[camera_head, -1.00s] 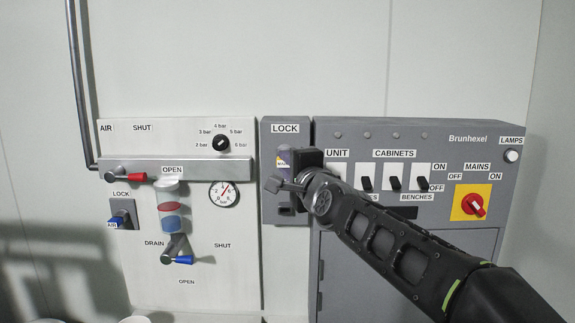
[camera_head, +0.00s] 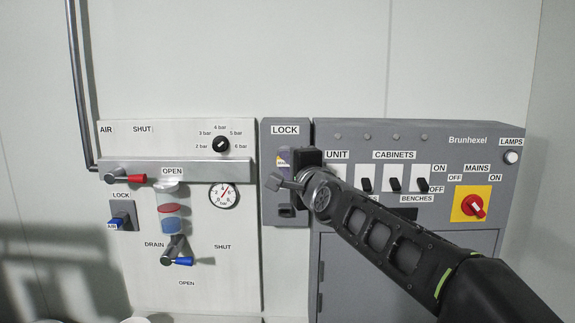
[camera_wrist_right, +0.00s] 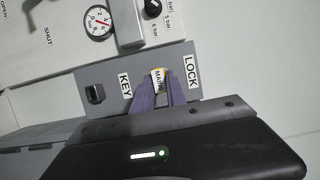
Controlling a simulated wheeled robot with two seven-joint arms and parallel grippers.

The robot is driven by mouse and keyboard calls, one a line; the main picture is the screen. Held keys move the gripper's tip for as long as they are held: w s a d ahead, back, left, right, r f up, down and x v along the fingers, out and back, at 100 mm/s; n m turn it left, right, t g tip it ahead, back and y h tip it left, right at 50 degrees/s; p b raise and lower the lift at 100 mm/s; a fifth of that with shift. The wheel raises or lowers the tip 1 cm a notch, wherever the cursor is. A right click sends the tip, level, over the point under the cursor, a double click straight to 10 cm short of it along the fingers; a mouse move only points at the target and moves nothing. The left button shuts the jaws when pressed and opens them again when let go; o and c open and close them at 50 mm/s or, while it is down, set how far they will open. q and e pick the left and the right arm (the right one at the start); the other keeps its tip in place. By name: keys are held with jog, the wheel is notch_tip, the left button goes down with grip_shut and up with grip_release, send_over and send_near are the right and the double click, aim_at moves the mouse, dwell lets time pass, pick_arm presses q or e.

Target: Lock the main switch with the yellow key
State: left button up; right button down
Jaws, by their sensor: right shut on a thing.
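In the head view my right gripper (camera_head: 285,160) is at the upper part of the lock plate (camera_head: 271,208), below the LOCK label; the fingers hide most of the key. I cannot tell how deep the key sits. The red main switch (camera_head: 473,206) on its yellow plate has its handle slanting diagonally. My left gripper is out of view.
A dark square fitting (camera_wrist_right: 95,93) is by the KEY label. The grey cabinet panel with black switches (camera_head: 395,185) is behind my right arm. The air panel (camera_head: 215,260), with gauge, red and blue levers, is left of the lock plate.

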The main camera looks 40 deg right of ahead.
jog(key=shift+w+d, duration=0.5)
jog(key=shift+w, duration=0.1)
jog(key=c, duration=1.3)
grip_release()
jog(key=shift+o, duration=0.2)
jog(key=shift+s, duration=0.1)
jog(key=shift+s+a, duration=0.15)
jog(key=shift+s, duration=0.15)
jog(key=b+v, duration=0.2)
jog(key=v, duration=0.5)
jog(key=shift+b, duration=0.4)
